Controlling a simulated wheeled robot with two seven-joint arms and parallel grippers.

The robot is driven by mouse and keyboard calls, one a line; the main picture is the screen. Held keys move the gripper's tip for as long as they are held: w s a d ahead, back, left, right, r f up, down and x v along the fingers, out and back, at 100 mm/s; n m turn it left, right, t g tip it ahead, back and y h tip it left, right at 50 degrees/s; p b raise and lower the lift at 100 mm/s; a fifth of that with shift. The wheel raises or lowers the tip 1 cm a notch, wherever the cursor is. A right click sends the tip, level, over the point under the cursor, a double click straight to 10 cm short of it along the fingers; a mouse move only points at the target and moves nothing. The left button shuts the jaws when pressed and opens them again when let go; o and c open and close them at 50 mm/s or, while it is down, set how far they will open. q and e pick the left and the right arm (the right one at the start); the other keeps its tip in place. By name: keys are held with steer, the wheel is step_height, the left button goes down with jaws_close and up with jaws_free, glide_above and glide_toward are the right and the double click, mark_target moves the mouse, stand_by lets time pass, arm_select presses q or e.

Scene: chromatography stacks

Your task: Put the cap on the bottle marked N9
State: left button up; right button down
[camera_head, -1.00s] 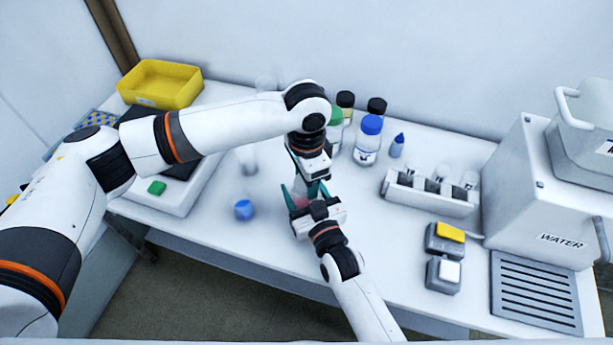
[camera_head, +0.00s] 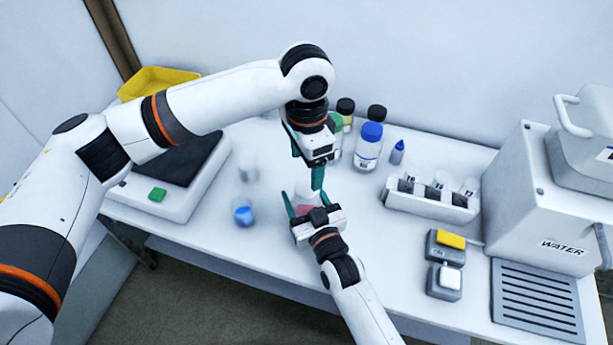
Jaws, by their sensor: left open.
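A clear vessel with pink contents (camera_head: 306,209), probably the bottle, stands between the teal fingers of my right gripper (camera_head: 304,196), which appear closed on its sides. No N9 mark can be read on it. My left gripper (camera_head: 306,168) is open just above it, its teal fingers pointing down and apart. Nothing shows between the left fingers. The vessel's mouth is largely hidden by the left gripper and the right fingers, so I cannot tell whether a cap sits on it.
A blue-capped bottle (camera_head: 368,147), dark-capped bottles (camera_head: 376,114) and a blue dropper bottle (camera_head: 397,152) stand behind to the right. A vessel with blue liquid (camera_head: 243,213) is on the left. A vial rack (camera_head: 430,205) and the water machine (camera_head: 535,190) limit the right side.

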arm_select(q)
steer(key=shift+r, duration=2.3)
arm_select(e)
steer(key=shift+c, duration=1.3)
jaws_free()
arm_select(q)
steer(key=shift+w, duration=0.1)
arm_select(e)
steer(key=shift+s, duration=0.1)
steer(key=v, duration=1.2)
steer(key=shift+b, duration=0.35)
arm_select(q)
steer(key=shift+f, duration=0.4)
